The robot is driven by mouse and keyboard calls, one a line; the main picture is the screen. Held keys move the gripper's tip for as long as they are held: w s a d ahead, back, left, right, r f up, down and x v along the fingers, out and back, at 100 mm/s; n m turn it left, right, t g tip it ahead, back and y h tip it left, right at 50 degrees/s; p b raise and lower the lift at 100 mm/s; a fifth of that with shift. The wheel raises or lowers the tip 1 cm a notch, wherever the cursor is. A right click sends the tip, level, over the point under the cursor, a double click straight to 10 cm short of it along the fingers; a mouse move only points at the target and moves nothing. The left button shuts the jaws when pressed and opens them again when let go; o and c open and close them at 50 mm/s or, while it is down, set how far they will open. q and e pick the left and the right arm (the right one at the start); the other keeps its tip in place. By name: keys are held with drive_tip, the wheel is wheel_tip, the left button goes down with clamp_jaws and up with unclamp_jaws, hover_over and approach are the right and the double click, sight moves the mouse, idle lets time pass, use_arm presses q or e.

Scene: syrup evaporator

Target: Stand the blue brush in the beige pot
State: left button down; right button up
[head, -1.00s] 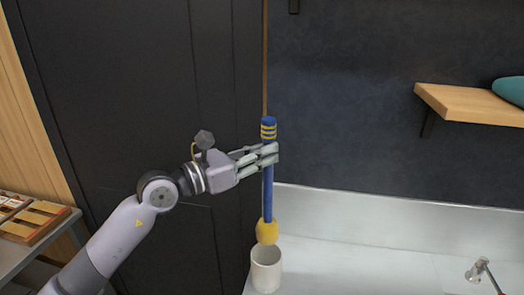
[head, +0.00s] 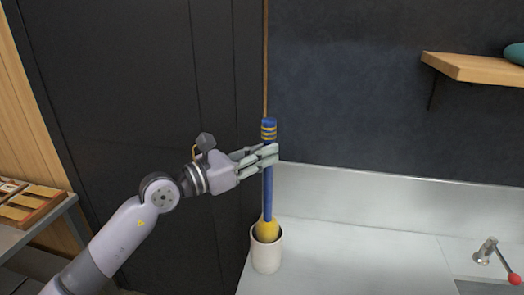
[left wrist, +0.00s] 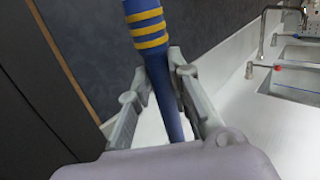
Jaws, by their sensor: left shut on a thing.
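The blue brush (head: 268,190) has a blue handle with yellow bands near its top and a yellow head at its lower end. It is upright in the head view, and its banded top also shows in the left wrist view (left wrist: 147,22). My left gripper (head: 274,155) is shut on the handle, below the bands. The beige pot (head: 267,255) stands on the counter below my gripper. The yellow head is at the pot's mouth, its lower part hidden behind the front rim. I cannot tell whether it touches the bottom. My right gripper is not in view.
The pale counter (head: 345,235) is clear to the right of the pot, up to a tap (head: 487,252) with a red knob. A wooden shelf (head: 480,68) is on the dark wall. A tray (head: 28,205) sits at the far left.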

use_arm(q)
drive_tip(key=shift+f+b, duration=1.75)
drive_tip(key=shift+f, duration=0.75)
drive_tip(key=c, duration=1.4)
unclamp_jaws()
drive_tip(key=v, duration=1.2)
